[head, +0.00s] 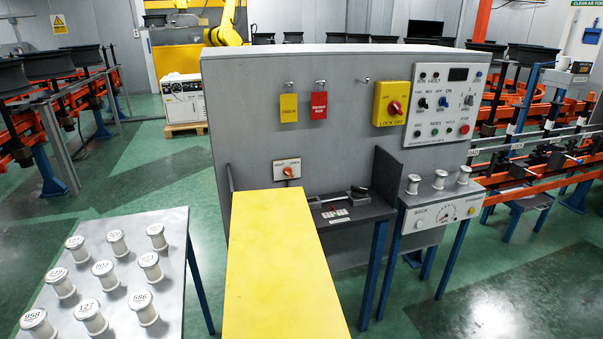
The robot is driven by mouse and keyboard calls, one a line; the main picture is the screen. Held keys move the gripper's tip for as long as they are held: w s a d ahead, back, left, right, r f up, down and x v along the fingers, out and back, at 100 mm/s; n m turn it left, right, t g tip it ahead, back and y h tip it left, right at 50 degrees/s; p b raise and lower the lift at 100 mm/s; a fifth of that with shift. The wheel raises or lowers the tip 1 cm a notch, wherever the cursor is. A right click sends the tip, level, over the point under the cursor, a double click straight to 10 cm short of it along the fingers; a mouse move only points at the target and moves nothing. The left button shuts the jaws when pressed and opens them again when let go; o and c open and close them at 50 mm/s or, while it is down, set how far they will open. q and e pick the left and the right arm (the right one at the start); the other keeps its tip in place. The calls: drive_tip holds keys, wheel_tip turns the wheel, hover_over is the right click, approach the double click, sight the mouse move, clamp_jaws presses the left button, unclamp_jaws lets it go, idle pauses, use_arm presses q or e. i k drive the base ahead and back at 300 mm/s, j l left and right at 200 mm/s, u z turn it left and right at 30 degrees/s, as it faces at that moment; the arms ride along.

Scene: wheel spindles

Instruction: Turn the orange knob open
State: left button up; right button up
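The orange knob (288,171) sits on a small white plate on the front of the grey panel (260,130), left of the middle. The plate has a word at each upper side; the right one looks like OPEN and the left one looks like SHUT. The knob is too small for me to be sure which way it points. Neither of my grippers is in view, and nothing touches the knob.
A long yellow surface (280,270) stretches toward me below the knob. A grey table (170,255) with several white spools stands at left. A dark shelf (352,211) and a stand with spools and a dial (440,217) are at right. A yellow lock-off box (381,112) has a red knob.

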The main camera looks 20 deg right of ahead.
sight(288, 171)
drive_tip(key=i+l, duration=0.1)
drive_tip(key=l, duration=0.4)
drive_tip(key=i+l, duration=0.1)
drive_tip(key=l, duration=0.45)
drive_tip(key=i+l, duration=0.1)
drive_tip(key=l, duration=0.4)
drive_tip(key=i+l, duration=0.1)
drive_tip(key=l, duration=0.45)
drive_tip(key=i+l, duration=0.1)
drive_tip(key=l, duration=0.4)
drive_tip(key=i+l, duration=0.1)
drive_tip(key=l, duration=0.45)
drive_tip(key=i+l, duration=0.1)
drive_tip(key=l, duration=0.4)
